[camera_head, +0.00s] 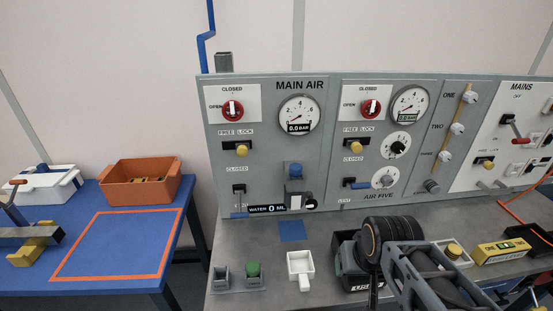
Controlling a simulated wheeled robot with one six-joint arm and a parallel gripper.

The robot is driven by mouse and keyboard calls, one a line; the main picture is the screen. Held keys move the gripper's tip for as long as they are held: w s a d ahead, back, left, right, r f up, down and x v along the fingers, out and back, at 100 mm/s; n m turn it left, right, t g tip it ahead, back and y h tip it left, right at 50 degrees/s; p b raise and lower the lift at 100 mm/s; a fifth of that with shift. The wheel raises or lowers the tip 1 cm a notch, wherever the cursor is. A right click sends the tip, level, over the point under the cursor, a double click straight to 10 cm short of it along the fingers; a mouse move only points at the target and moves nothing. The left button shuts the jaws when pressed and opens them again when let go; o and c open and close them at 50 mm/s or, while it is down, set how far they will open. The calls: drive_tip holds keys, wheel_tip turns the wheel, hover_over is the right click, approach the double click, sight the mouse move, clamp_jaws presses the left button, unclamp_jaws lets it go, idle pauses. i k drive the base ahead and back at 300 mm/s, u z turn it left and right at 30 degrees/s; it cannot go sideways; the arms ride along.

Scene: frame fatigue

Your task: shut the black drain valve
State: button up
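A small black valve (239,189) sits low on the left of the MAIN AIR panel, under a CLOSED label; its handle position is too small to tell. To its right is a dark unit (293,190) with a blue top and a pale round end. A WATER 0 ML display (268,209) lies just below. My arm reaches in from the bottom right, with its dark rounded end (387,234) over the bench, right of and below the valve and apart from it. The fingertips cannot be made out, and nothing held shows.
The grey bench (325,239) carries a white scoop-like tray (300,266), small grey and green blocks (253,270) and a yellow box (497,251). At left, a blue table (90,283) holds an orange bin (140,188).

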sight(312, 204)
drive_tip(key=u, duration=0.5)
drive_tip(key=k, duration=1.25)
drive_tip(key=u, duration=1.15)
drive_tip(key=i, duration=1.05)
drive_tip(key=z, duration=0.7)
drive_tip(key=i, duration=0.35)
drive_tip(key=z, duration=0.45)
